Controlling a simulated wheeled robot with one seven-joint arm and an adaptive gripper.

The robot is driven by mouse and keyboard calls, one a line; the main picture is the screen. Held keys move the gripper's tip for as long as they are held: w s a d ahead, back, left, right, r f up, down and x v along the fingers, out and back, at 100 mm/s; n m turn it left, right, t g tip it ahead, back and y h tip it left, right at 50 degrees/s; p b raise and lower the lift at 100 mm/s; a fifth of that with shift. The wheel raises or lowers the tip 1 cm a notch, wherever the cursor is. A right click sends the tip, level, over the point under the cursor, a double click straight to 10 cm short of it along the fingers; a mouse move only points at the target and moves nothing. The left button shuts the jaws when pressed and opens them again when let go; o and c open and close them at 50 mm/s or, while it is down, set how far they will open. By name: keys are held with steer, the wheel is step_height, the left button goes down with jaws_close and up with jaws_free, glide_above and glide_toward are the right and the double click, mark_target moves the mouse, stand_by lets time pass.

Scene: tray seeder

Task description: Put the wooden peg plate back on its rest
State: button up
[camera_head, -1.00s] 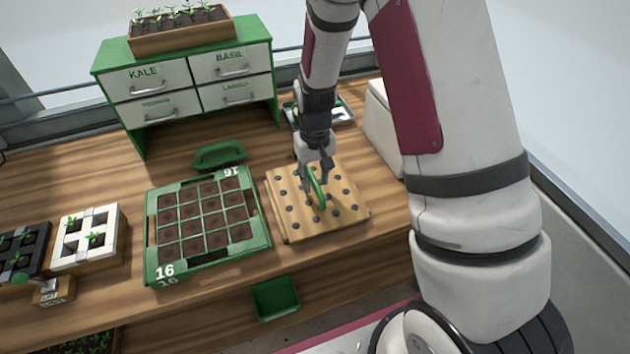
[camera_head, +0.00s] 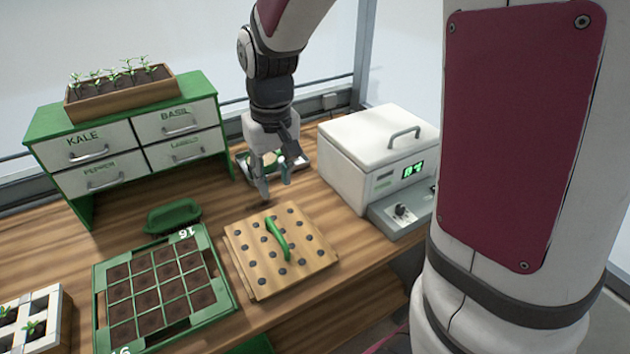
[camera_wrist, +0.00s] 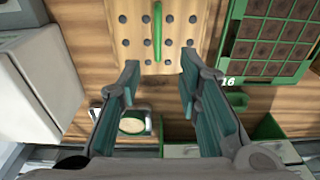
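The wooden peg plate (camera_head: 258,262), with rows of dark pegs and a green handle (camera_head: 277,240), lies on the bench right of the green seed tray. It looks stacked on another wooden board of like size; whether it is fully seated I cannot tell. My gripper (camera_head: 275,190) is behind the plate, above the bench, apart from the handle. In the wrist view my gripper (camera_wrist: 157,80) has its fingers spread with nothing between them. The plate also shows there (camera_wrist: 175,50), beyond the fingertips, with its handle (camera_wrist: 157,30) upright in the picture.
A white box with a display (camera_head: 365,160) stands to the right. A small metal tray (camera_head: 298,163) lies behind my gripper. A drawer cabinet (camera_head: 130,150) stands back left.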

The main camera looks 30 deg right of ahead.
steer(key=s+r+t, duration=0.2)
steer(key=s+r, duration=0.4)
steer(key=s, duration=0.3)
steer(key=s+r+t, duration=0.2)
steer(key=s+r, duration=0.4)
steer(key=s, duration=0.3)
steer(key=shift+r, duration=0.25)
steer(key=shift+s+d, duration=0.1)
